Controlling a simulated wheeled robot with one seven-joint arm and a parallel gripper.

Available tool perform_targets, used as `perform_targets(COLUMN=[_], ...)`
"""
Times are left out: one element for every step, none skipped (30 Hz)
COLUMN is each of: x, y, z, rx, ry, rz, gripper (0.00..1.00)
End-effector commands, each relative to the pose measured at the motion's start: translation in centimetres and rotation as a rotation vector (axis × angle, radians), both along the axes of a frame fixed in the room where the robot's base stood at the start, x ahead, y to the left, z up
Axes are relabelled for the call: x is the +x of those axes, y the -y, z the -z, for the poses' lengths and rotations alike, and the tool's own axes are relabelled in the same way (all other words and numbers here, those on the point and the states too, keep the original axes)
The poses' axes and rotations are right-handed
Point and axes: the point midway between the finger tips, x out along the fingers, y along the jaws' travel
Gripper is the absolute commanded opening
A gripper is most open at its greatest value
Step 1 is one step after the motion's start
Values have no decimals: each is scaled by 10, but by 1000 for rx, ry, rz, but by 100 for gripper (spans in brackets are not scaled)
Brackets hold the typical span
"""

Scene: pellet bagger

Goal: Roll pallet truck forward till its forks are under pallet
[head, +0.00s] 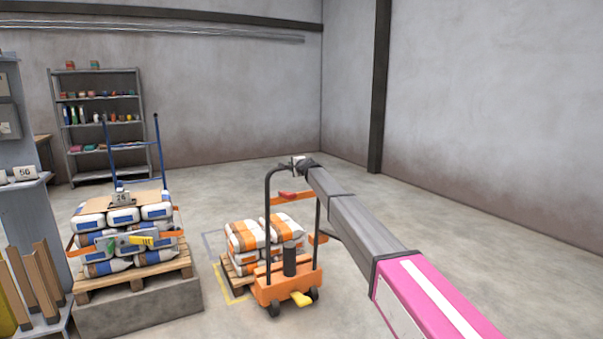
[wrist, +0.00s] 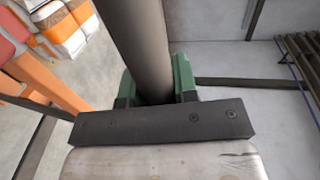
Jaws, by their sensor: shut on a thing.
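The orange pallet truck (head: 284,284) stands on the floor in the middle of the head view, with a dark looped handle (head: 267,205) and a yellow pedal at its base. Beyond it is a low wooden pallet (head: 242,269) bearing white and orange bags (head: 245,236). The truck's body hides its forks, so I cannot tell how far they are under the pallet. My gripper (head: 304,166) is at the top of the handle. In the wrist view, my gripper (wrist: 157,88) has green jaws shut around the dark handle bar (wrist: 135,40).
Left of the truck, a pallet (head: 130,282) with blue and white bags sits on a concrete block (head: 140,310). A blue-framed handle (head: 157,150) rises behind it. Yellow floor marking (head: 226,284) lies by the low pallet. A shelf (head: 100,125) stands at the back wall. Floor at right is clear.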

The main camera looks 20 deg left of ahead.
Motion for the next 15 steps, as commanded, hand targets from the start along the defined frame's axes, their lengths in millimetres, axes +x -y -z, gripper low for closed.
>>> perform_targets(x=[12, 16, 20, 23, 26, 29, 31, 32, 34, 35, 36, 37, 37, 38, 38], y=[-11, -16, -21, -25, -28, -32, -34, -36, -39, -40, -41, -42, -43, -43, -44], z=[0, 0, 0, 0, 0, 0, 0, 0, 0, 0, 0, 0, 0, 0, 0], rx=[0, 0, -1, -1, -1, -1, -1, -1, -1, -1, -1, -2, -2, -2, -2], ry=[0, 0, -1, -1, -1, -1, 0, 0, 0, 0, 0, 0, 0, 0, 0], rz=[0, 0, 0, 0, 0, 0, 0, 0, 0, 0, 0, 1, 1, 1, 1], gripper=[0, 0, 0, 0, 0, 0, 0, 0, 0, 0, 0, 0, 0, 0, 0])
